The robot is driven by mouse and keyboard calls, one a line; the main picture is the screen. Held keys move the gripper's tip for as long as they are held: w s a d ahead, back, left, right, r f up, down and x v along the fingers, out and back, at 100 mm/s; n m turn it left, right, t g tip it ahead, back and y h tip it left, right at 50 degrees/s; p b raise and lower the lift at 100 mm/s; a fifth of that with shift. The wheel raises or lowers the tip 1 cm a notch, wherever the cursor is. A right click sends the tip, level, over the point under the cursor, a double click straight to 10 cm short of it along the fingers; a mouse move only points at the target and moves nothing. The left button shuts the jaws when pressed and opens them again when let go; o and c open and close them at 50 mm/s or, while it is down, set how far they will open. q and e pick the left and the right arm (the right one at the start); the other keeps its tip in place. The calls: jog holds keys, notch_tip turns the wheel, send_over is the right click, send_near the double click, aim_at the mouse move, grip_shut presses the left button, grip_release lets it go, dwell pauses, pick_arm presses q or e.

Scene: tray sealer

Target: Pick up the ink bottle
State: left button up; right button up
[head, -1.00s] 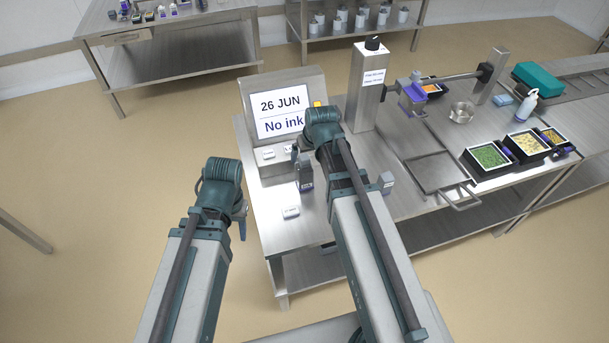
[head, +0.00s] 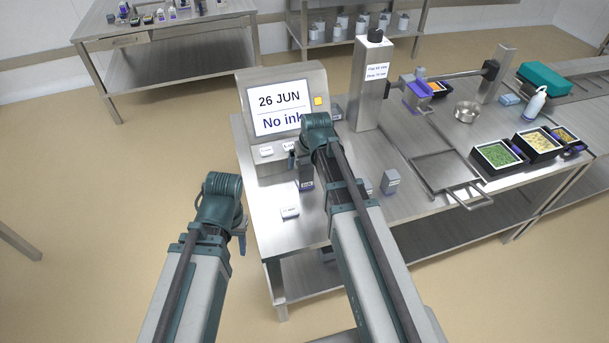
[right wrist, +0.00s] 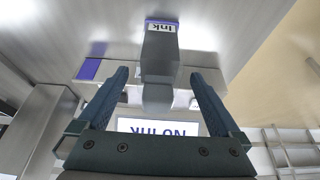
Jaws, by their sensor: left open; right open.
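The ink bottle (head: 306,174) stands on the steel table in front of the date screen, a dark grey bottle partly hidden by my right arm. In the right wrist view the bottle (right wrist: 160,52) has a white "Ink" label, upside down there, with a purple edge. My right gripper (right wrist: 159,78) is open, with its fingers on either side of the bottle in that view and gaps on both sides. Its fingers are mostly hidden in the head view. My left gripper (head: 242,244) hangs off the table's left edge, empty, its jaws mostly hidden.
The screen (head: 279,108) reads "26 JUN" and "No ink". A white-topped block (head: 290,212) lies near the table's front left. A grey bottle-like item (head: 390,181) stands right of my right arm. A steel post (head: 369,90) and a tray frame (head: 447,172) stand farther right.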

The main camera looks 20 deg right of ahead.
jog(key=b+x, duration=0.3)
jog(key=x, duration=0.1)
jog(key=shift+d+f, duration=0.1)
jog(key=shift+f, duration=0.1)
jog(key=shift+r, duration=0.1)
jog(key=shift+c, duration=0.2)
grip_shut()
